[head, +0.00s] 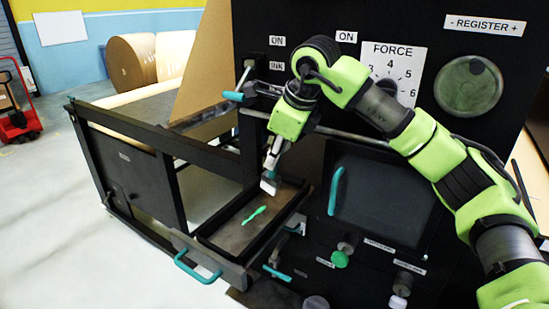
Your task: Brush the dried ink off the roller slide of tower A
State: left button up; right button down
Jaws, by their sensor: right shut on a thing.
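The roller slide (217,239) is a dark, shallow tray-like drawer standing out from the black machine, with a teal handle at its front. A bright green streak (255,214), apparently dried ink, lies on its grey-brown floor. My right gripper (274,158) comes down from above and is shut on a brush (269,184) with a pale, flat head. The brush head is tilted downward over the back part of the slide, beyond the streak and apart from it. Whether it touches the slide floor cannot be told. My left gripper is not in view.
A black frame (165,140) with upright posts stands left of the slide. A teal-handled lever (235,96) sticks out above it. A dark door with a teal handle (336,191) and several knobs are at right. Kraft rolls (132,61) stand behind.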

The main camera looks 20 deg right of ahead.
jog(key=shift+r, duration=0.65)
jog(key=shift+r+p, duration=1.45)
jog(key=shift+r, duration=0.15)
jog(key=shift+f, duration=0.1)
